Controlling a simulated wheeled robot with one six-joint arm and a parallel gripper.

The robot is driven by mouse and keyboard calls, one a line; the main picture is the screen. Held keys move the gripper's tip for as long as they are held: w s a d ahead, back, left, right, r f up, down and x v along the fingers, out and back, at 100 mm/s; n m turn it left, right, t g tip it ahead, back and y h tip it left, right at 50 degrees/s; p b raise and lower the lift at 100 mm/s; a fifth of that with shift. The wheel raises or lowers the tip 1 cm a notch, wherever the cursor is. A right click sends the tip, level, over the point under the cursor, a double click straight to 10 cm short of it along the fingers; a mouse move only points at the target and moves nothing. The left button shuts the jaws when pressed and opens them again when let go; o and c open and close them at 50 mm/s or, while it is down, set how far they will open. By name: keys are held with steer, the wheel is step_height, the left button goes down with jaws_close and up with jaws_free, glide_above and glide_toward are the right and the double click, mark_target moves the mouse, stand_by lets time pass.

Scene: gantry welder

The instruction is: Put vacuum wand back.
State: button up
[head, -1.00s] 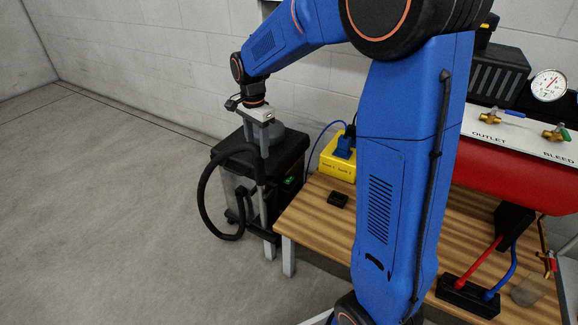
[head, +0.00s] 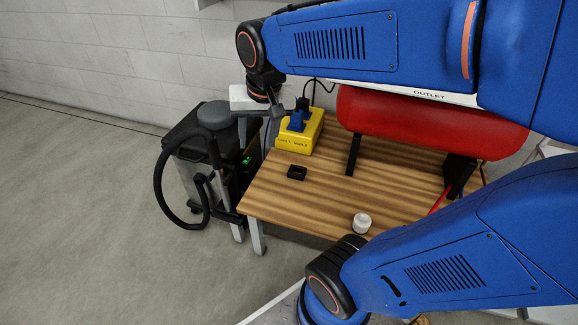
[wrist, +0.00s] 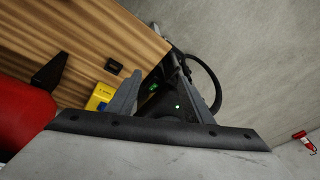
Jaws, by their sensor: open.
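The vacuum (head: 190,140), a dark canister unit with a rounded grey top, stands on the floor at the table's left end. Its black hose (head: 160,190) loops down its left side. The grey vacuum wand (head: 217,165) appears to stand upright against the vacuum's front side; its upper end is hard to make out. My gripper (head: 256,138) is open and empty, right of the wand and near the table's far left corner. In the wrist view, my gripper's two grey fingers (wrist: 165,90) stand apart, with the vacuum's dark body and a green light beyond them.
The wooden table (head: 300,205) holds a yellow socket box (head: 298,135) with blue plugs close to my gripper. A small black block (head: 297,172), a white cap (head: 361,223) and a red tank (head: 420,120) are also there. The floor (head: 80,220) at left is clear.

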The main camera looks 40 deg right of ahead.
steer(key=s+d+f+n+t, duration=0.1)
steer(key=s+n, duration=0.3)
steer(key=s, duration=0.7)
steer(key=shift+d+f+n+t, duration=0.3)
steer(key=shift+f+n, duration=0.1)
steer(key=shift+f, duration=0.2)
